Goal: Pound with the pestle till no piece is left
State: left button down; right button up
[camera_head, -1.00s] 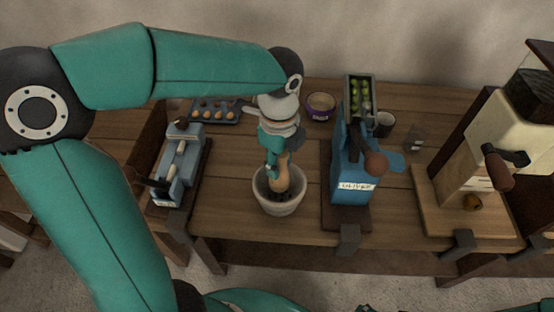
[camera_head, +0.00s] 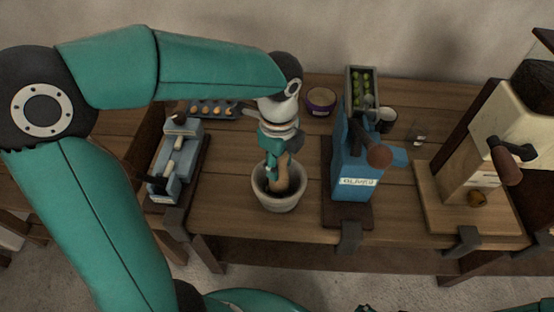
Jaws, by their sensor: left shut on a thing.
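The mortar (camera_head: 279,203) is a pale bowl standing on the wooden table. The pestle (camera_head: 281,178) is a tan wooden piece, slightly tilted, with its lower end down inside the mortar. My left gripper (camera_head: 277,155) comes down from above and is shut on the upper part of the pestle. Dark matter shows inside the mortar, but I cannot tell single pieces in it. My right gripper does not show.
A blue press (camera_head: 358,160) with green fruit in its hopper stands right of the mortar. A cream mill (camera_head: 480,140) with a crank stands further right. A grey-blue device (camera_head: 177,160) is at left. A tray of small round items (camera_head: 212,108) and a purple bowl (camera_head: 320,101) are behind.

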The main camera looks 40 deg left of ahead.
pick_arm(q)
notch_tip(320, 180, down, 2)
jog(key=shift+f+b, duration=0.1)
jog(key=shift+b, duration=0.6)
notch_tip(320, 180, up, 5)
jog(key=p, duration=0.4)
jog(key=shift+f, duration=0.1)
jog(key=shift+f, duration=0.15)
jog(key=shift+f+b, duration=1.6)
jog(key=shift+f, duration=0.65)
notch_tip(320, 180, up, 5)
jog(key=p, duration=0.4)
jog(key=shift+f, duration=0.1)
jog(key=shift+f, duration=0.1)
